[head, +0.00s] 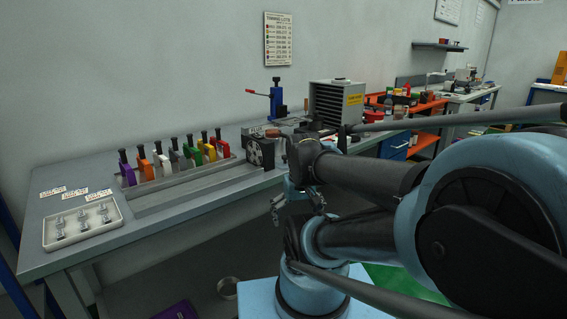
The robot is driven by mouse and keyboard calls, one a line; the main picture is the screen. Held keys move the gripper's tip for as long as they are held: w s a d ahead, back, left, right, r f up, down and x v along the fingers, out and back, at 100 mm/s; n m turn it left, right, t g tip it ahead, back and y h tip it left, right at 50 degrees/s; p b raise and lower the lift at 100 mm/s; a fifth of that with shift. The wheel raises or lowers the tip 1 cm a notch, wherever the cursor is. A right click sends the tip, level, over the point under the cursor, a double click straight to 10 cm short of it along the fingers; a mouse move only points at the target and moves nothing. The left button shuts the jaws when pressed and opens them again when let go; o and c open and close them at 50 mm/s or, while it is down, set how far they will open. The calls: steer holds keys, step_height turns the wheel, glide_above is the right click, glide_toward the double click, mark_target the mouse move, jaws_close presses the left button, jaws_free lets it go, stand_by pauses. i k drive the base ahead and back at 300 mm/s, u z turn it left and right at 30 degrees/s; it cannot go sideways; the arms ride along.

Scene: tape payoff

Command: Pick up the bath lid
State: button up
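I cannot pick out the bath lid with certainty. A small round brownish item (272,133) sits on the bench behind a dark box with a round fan-like face (261,153), but it is too small to tell what it is. My gripper (297,212) hangs in front of the bench's front edge, below my dark arm link. Its two fingers are spread apart, and nothing shows between them. My arm hides the right part of the bench.
The grey bench (165,222) carries a white tray of small metal parts (80,225), a rack of several coloured handled tools (178,165), a blue press (276,104) and a grey louvred unit (337,103). A metal ring (228,288) and a purple item (178,310) lie low in front.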

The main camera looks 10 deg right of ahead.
mark_target(282, 164)
steer(key=u, duration=0.25)
steer(key=k, duration=1.45)
steer(key=z, duration=0.95)
steer(key=i, duration=1)
steer(key=u, duration=0.05)
